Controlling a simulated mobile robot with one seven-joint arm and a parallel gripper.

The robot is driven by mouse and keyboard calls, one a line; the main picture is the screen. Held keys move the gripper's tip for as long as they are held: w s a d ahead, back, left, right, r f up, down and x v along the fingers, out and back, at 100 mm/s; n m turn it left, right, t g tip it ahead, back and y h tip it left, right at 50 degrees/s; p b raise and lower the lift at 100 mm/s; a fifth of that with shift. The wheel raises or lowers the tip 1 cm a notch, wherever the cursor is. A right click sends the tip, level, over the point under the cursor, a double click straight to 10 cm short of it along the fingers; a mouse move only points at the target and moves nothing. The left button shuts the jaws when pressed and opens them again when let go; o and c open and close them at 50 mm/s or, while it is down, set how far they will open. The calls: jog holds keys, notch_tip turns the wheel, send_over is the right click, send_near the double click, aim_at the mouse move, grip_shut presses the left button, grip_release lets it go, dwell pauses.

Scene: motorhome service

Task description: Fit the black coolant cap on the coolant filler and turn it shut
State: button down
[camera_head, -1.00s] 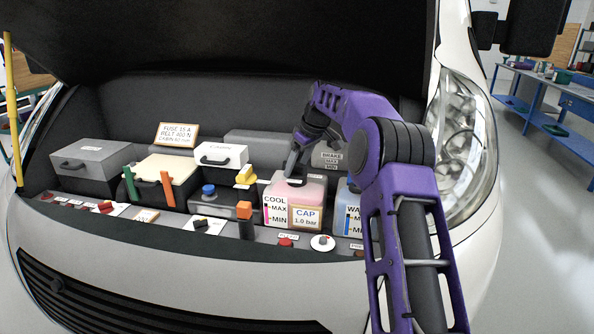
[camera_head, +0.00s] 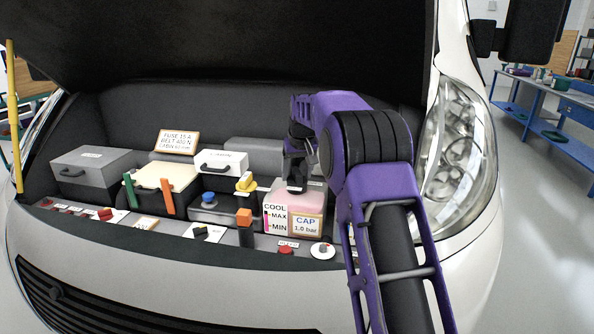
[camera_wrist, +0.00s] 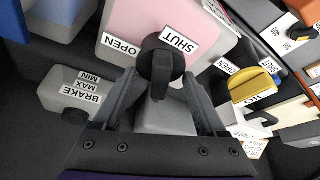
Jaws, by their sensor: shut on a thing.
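The pink coolant tank (camera_head: 311,199) stands near the right of the engine bay, with COOL, MAX and MIN marks and a CAP 1.0 bar label (camera_head: 306,224). My gripper (camera_head: 294,183) is over the tank's top, pointing down. In the wrist view my gripper (camera_wrist: 160,80) is shut on the black coolant cap (camera_wrist: 157,48), a round cap with a bar handle. The cap is at the filler position, between the OPEN (camera_wrist: 124,45) and SHUT (camera_wrist: 180,39) labels. The filler neck is hidden under the cap, and I cannot tell whether it is fully seated.
A yellow-handled part (camera_wrist: 256,84) with its own OPEN and SHUT labels is beside the tank. The brake reservoir (camera_wrist: 75,92) is on the other side. A blue cap (camera_head: 208,198) and an orange-topped post (camera_head: 244,219) stand left of the tank. The raised hood (camera_head: 240,40) hangs overhead.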

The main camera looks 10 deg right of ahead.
jog(key=shift+m, duration=0.6)
jog(key=shift+h, duration=0.3)
grip_release()
